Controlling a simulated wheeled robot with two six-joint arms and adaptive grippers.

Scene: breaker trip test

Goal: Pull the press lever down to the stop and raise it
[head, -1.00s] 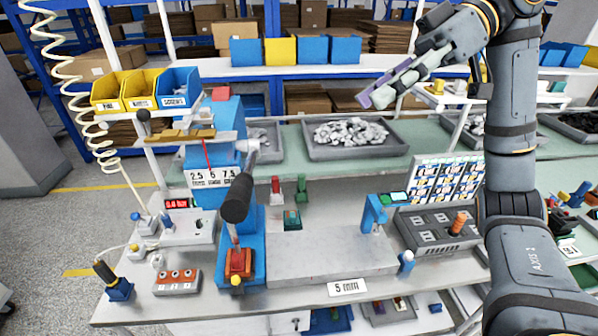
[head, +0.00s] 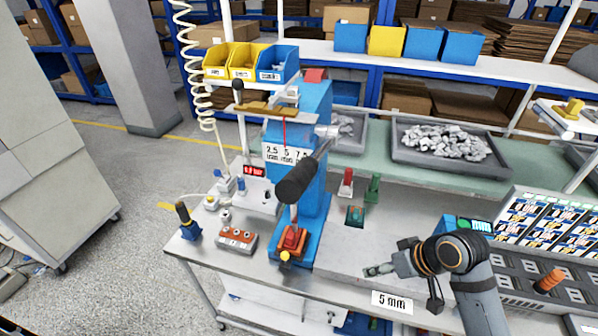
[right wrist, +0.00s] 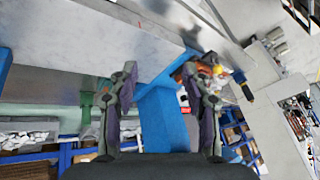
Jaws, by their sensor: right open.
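The blue press (head: 314,108) stands on the bench in the head view. Its lever ends in a thick black grip (head: 296,181), which slants toward me in front of the press, above a red and orange fixture (head: 291,240). My right gripper (head: 370,271) is low over the bench, to the right of the press and lever and apart from them, with its fingers pointing left. In the right wrist view its two fingers (right wrist: 160,72) are spread with nothing between them, and a blue column (right wrist: 163,120) shows beyond. My left gripper is out of view.
A 5 mm sign (head: 392,302) is at the bench's front edge. An orange button box (head: 237,240) and a blue-based tool (head: 187,222) are left of the press. A grey tray of metal parts (head: 400,157) is behind. A slotted tray (head: 512,275) is at right.

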